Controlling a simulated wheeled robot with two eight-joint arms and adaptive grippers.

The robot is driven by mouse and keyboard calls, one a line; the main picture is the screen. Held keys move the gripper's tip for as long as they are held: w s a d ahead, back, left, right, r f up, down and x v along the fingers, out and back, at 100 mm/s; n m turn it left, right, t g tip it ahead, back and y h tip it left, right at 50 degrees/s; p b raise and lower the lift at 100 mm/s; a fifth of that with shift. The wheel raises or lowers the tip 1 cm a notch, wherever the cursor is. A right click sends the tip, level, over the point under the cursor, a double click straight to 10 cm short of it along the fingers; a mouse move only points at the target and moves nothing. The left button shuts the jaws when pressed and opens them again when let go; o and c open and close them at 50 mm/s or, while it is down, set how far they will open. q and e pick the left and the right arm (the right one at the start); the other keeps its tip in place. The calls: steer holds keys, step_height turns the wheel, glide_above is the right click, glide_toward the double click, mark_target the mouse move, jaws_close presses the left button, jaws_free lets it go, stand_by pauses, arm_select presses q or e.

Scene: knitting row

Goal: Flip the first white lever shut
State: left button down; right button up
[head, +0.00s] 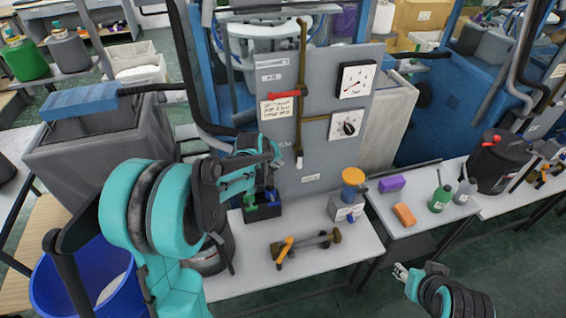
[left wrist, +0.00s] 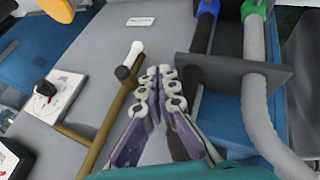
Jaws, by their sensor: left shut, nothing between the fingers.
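A short white lever (left wrist: 134,52) sits at the end of a brass pipe (left wrist: 98,148) on the grey panel, in the left wrist view. In the head view the white lever (head: 298,149) is at the lower end of the upright brass pipe (head: 301,60), just right of my left gripper. My left gripper (head: 274,150) is shut and empty, close in front of the panel. In the left wrist view its fingertips (left wrist: 164,76) are beside the lever; I cannot tell whether they touch it. My right gripper (head: 400,270) is low at the right, far from the panel.
A red lever (head: 287,94) is higher on the pipe. A gauge (head: 356,79) and a black knob (head: 348,127) are to its right.

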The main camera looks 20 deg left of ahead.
mark_target(300, 160)
arm_select(q)
steer(key=w+d+f+b, duration=0.2)
steer(key=w+d+f, duration=0.1)
steer(key=w+f, duration=0.3)
steer(key=shift+w+d+f, duration=0.15)
steer(key=shift+w+f, duration=0.15)
steer(key=shift+w, duration=0.6)
steer(key=shift+d+b, duration=0.1)
steer(key=shift+b, duration=0.25)
